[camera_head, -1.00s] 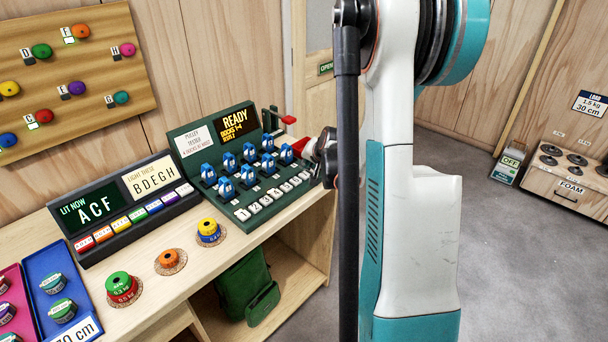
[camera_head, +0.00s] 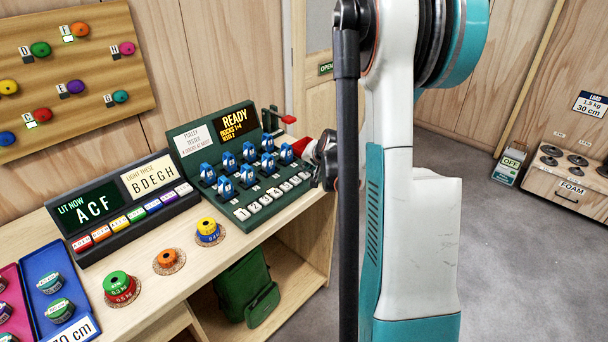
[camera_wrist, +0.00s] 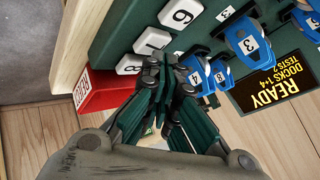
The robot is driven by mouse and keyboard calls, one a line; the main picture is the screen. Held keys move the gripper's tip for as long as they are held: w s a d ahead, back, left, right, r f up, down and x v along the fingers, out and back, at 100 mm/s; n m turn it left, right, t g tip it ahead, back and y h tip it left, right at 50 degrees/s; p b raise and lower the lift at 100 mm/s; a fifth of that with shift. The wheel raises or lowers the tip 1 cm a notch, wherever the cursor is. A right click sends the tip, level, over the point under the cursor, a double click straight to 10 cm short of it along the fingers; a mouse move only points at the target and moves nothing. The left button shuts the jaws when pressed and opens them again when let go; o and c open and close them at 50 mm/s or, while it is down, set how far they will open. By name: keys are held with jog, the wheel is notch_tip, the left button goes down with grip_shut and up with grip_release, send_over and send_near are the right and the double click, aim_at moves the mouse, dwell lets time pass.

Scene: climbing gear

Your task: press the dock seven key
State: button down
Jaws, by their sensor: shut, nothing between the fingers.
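The green pulley tester (camera_head: 235,160) stands at the right end of the bench, with a row of white numbered keys along its front edge. In the wrist view, a white key that appears to be seven (camera_wrist: 152,41) lies between the six key (camera_wrist: 180,13) and the eight key (camera_wrist: 130,64). My gripper (camera_wrist: 168,72) is shut and empty, its fingertips close to the seven and eight keys. I cannot tell whether they touch a key. In the head view my gripper is mostly hidden behind my arm.
Blue numbered pulleys (camera_wrist: 248,42) stand beside the keys. The tester screen (camera_head: 235,122) reads READY. A red block (camera_wrist: 90,90) sits by the eight key.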

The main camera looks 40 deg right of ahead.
jog(key=shift+f+b, duration=0.3)
jog(key=shift+f, duration=0.05)
dwell(0.3)
jog(key=shift+r, duration=0.15)
jog(key=shift+r+p, duration=0.65)
jog(key=shift+r, duration=0.15)
notch_tip(320, 180, up, 6)
jog(key=p, duration=0.4)
